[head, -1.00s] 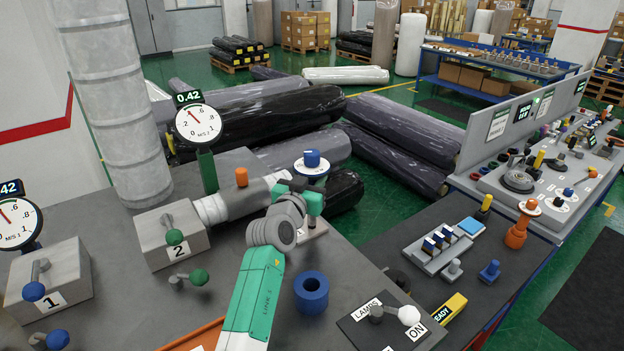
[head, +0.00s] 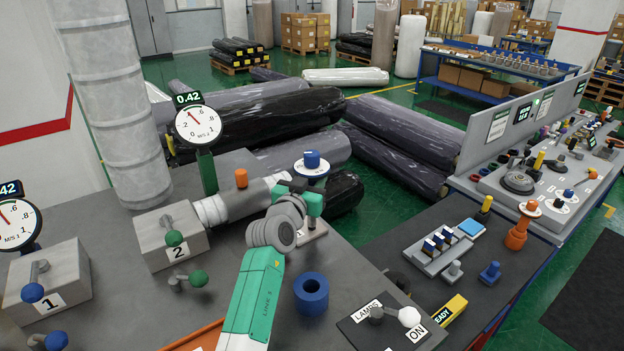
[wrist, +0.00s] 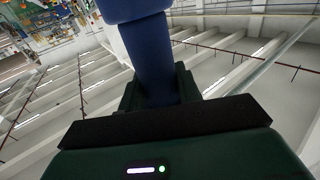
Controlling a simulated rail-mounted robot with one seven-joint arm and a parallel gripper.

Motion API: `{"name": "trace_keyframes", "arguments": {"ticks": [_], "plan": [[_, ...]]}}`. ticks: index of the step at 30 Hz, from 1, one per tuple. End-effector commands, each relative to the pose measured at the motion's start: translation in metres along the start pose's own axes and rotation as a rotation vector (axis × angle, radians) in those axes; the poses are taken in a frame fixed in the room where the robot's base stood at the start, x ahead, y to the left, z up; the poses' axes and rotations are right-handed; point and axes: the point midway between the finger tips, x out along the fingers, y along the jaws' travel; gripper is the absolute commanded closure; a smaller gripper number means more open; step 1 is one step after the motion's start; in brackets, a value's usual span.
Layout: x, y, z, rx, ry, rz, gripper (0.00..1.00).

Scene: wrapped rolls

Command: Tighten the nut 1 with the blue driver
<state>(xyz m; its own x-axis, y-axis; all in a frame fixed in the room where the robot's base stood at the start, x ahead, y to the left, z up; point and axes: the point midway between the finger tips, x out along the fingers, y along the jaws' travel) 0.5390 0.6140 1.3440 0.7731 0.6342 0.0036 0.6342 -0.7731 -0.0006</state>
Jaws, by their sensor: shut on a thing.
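The blue driver (head: 312,159) stands upright, its blue cap and white dial disc above my gripper (head: 313,203). My gripper is shut on the driver's body at the far end of the bench. In the wrist view, the driver's blue shaft (wrist: 151,60) rises from between the dark jaws (wrist: 158,100) to a wider blue part. A pale plate (head: 312,229) with a partly hidden label shows under the gripper. Nut 1 and the driver's lower end are hidden behind my gripper, so I cannot tell whether they touch.
Block 2 (head: 165,240) and block 1 (head: 55,275) stand further left. An empty blue ring holder (head: 311,294) and a lamp panel (head: 380,327) sit nearer. An orange driver (head: 517,236) stands right.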

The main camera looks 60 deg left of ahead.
Motion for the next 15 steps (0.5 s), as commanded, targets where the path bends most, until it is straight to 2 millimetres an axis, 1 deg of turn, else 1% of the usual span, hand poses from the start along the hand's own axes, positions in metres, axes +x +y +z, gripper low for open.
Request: {"name": "trace_keyframes", "arguments": {"ticks": [1,8,11,15], "plan": [[0.000,0.000,0.009,-0.001,-0.012,0.001,0.86],[0.000,0.000,0.009,-0.001,-0.012,0.001,0.86],[0.000,0.001,0.004,-0.001,-0.012,0.001,0.86],[0.000,0.001,-0.009,-0.001,-0.010,0.002,0.86]]}}
